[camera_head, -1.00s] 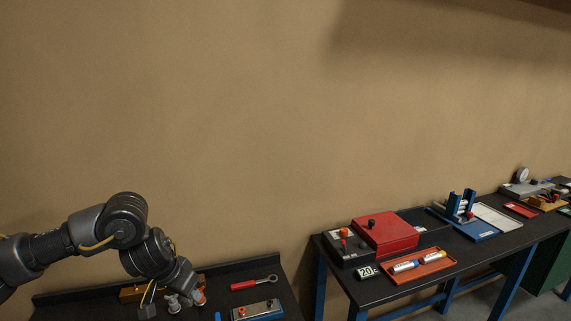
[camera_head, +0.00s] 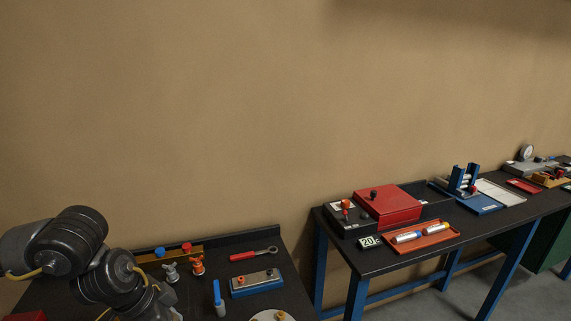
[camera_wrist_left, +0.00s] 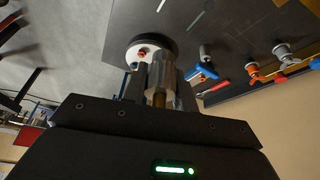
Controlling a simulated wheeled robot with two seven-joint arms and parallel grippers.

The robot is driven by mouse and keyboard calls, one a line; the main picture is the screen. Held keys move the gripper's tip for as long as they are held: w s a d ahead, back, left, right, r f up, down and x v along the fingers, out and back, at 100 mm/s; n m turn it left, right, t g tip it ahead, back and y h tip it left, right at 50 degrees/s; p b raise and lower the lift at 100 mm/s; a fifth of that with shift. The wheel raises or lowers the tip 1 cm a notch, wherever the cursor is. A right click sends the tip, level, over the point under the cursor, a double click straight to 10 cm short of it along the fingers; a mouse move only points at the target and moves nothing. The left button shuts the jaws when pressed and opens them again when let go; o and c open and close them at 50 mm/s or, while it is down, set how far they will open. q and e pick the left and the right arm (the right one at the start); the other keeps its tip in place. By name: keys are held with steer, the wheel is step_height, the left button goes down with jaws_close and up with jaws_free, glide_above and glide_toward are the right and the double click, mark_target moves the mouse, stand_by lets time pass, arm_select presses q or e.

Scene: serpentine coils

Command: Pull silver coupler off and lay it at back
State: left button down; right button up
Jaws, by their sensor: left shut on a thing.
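In the left wrist view my left gripper (camera_wrist_left: 160,92) is shut on a silver cylindrical piece, which looks like the silver coupler (camera_wrist_left: 162,68). A brass-coloured part (camera_wrist_left: 158,99) shows between the fingers. Behind it is a round base (camera_wrist_left: 166,41) with a pale top and dark rim, carrying a red fitting (camera_wrist_left: 143,52). Whether the coupler still touches the base I cannot tell. In the head view a pale disc (camera_head: 258,317) is cut off by the bottom edge. My left arm is at lower left, its fingers out of sight. My right gripper is not in view.
On the left bench stand a silver valve (camera_head: 171,271), an orange valve (camera_head: 197,266), a blue-handled tool (camera_head: 218,298), a red wrench (camera_head: 254,254) and a blue block (camera_head: 257,283). A brass rail (camera_head: 152,257) lies at the back. The right bench holds a red box (camera_head: 386,207).

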arm_select(q)
step_height(320, 180, down, 7)
steer(key=b, duration=0.5)
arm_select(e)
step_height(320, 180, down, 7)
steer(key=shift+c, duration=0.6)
arm_select(q)
steer(key=d, duration=1.5)
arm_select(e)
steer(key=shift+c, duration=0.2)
